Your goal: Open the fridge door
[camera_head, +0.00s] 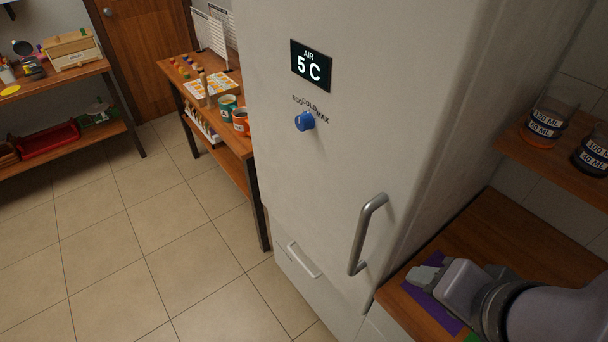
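The tall white fridge (370,120) fills the middle of the view. Its door looks shut. A grey metal bar handle (366,235) stands upright near the right edge of the door. A display reading 5 C (311,66) and a blue knob (305,121) are on the door's upper part. My gripper (421,278) is at the lower right, over the wooden counter, to the right of and below the handle and apart from it. Its fingertips are small and partly hidden by its own body, so its opening is unclear.
A lower white drawer with its own handle (304,260) is below the door. A wooden counter (490,235) and a shelf with beakers (549,122) are close on the right. A table with mugs (241,122) stands left of the fridge. The tiled floor (150,240) is clear.

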